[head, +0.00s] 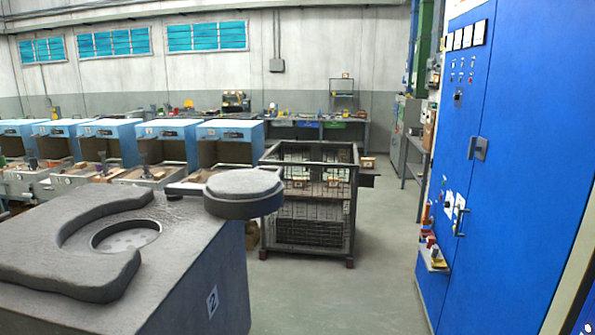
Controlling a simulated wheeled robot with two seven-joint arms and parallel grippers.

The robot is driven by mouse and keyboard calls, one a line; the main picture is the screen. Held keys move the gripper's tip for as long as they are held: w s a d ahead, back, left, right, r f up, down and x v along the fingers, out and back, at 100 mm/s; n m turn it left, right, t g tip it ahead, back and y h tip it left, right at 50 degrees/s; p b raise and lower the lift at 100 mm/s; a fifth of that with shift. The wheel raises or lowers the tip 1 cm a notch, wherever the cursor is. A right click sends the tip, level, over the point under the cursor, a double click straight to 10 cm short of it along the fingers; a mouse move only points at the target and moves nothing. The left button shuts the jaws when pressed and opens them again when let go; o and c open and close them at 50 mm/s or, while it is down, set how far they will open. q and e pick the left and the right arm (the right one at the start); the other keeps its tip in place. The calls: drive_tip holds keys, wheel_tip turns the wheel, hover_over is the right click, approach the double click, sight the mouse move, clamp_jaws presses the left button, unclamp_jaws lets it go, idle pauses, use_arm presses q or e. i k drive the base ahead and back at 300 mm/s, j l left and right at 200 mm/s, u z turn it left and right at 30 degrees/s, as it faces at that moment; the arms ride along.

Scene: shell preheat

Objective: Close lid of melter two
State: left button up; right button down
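Melter two (188,285) is a grey block at the lower left with a "2" label on its side. Its round opening (126,237) in the top is uncovered, and a perforated surface shows inside. The lid (243,188) is a thick round grey disc on a short arm. It is swung out to the right, over the far right edge of the melter, clear of the opening. A raised curved slab (60,255) lies around the near left of the opening. Neither of my grippers is in view.
A wire-mesh crate (352,200) stands on the floor behind the lid. A tall blue cabinet (520,150) fills the right side. Blue machines (230,133) line the back left, with a workbench (355,127) by the rear wall. The floor between melter and cabinet is clear.

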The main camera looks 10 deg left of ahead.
sight(240, 195)
drive_tip(key=i+l+u, duration=0.1)
drive_tip(key=i, duration=0.7)
drive_tip(key=i+l+u, duration=0.1)
drive_tip(key=i, duration=0.65)
drive_tip(key=i+l, duration=0.05)
